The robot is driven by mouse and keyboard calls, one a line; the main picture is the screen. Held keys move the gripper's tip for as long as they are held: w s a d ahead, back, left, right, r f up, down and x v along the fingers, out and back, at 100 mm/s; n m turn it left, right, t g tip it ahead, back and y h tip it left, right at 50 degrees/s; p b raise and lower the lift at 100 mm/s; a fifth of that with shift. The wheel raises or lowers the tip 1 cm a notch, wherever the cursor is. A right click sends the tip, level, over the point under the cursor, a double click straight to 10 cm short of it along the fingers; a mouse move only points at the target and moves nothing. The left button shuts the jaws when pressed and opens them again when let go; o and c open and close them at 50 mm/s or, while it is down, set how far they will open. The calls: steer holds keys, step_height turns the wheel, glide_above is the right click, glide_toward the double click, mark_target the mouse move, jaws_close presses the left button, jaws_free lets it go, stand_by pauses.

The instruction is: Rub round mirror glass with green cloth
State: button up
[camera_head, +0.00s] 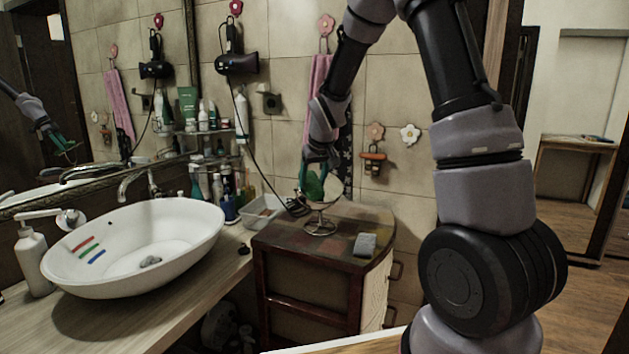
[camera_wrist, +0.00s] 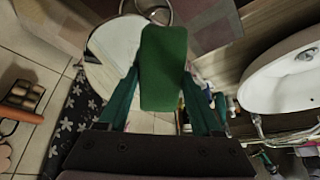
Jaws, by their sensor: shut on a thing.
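My gripper (camera_wrist: 160,95) is shut on the green cloth (camera_wrist: 164,68), which lies between its two green fingers in the wrist view. In the head view the green cloth (camera_head: 314,186) is in front of the round mirror. The round mirror glass (camera_wrist: 112,50) shows behind the cloth in the wrist view, partly covered by it. In the head view the mirror's stand (camera_head: 320,226) is on the cabinet top, and the glass (camera_head: 331,186) is partly hidden by my gripper (camera_head: 318,172). I cannot tell whether the cloth touches the glass.
A grey block (camera_head: 365,244) lies on the cabinet top (camera_head: 285,238). A clear bin (camera_head: 262,213) and several bottles stand to the left. The white basin (camera_head: 135,245) is further left. A hair dryer (camera_head: 237,64) hangs on the wall, its cord dropping near the mirror.

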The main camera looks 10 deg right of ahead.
steer(key=shift+r, duration=0.1)
steer(key=shift+v, duration=2.9)
steer(key=shift+s, duration=0.1)
steer(key=v, duration=0.3)
steer(key=shift+x, duration=3.55)
steer(key=shift+w+a+f, duration=0.25)
steer(key=shift+w+f, duration=0.35)
steer(key=shift+f, duration=0.2)
